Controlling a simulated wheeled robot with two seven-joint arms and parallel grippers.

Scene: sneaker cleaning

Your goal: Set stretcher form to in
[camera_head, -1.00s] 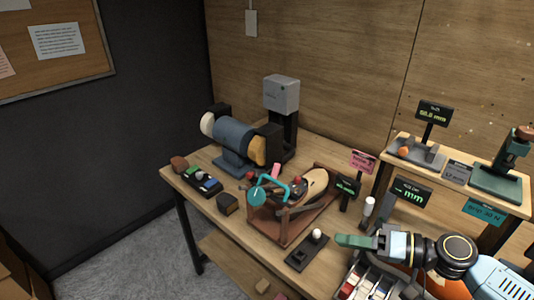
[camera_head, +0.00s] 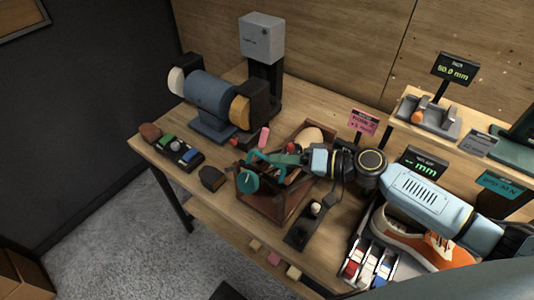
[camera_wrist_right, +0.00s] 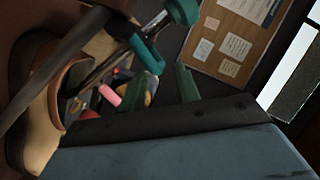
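The tan stretcher form (camera_head: 314,136) lies in a reddish-brown cradle (camera_head: 270,206) in the middle of the bench. A teal crank handle (camera_head: 262,158) with a round teal knob (camera_head: 248,181) sits at the cradle's near left end. The handle also shows in the right wrist view (camera_wrist_right: 146,52), with the tan form (camera_wrist_right: 42,115) at left. My right gripper (camera_head: 284,159) is above the cradle, close to the handle. Its green fingers (camera_wrist_right: 162,88) look parted with nothing between them; contact with the handle cannot be told. It hides part of the form. My left gripper is out of view.
A blue bench grinder (camera_head: 212,100) and a grey box on a post (camera_head: 262,38) stand behind. A small dark block (camera_head: 212,178) and a button panel (camera_head: 178,148) are left of the cradle. A switch plate (camera_head: 303,228) and an orange-white sneaker (camera_head: 415,228) are to the right.

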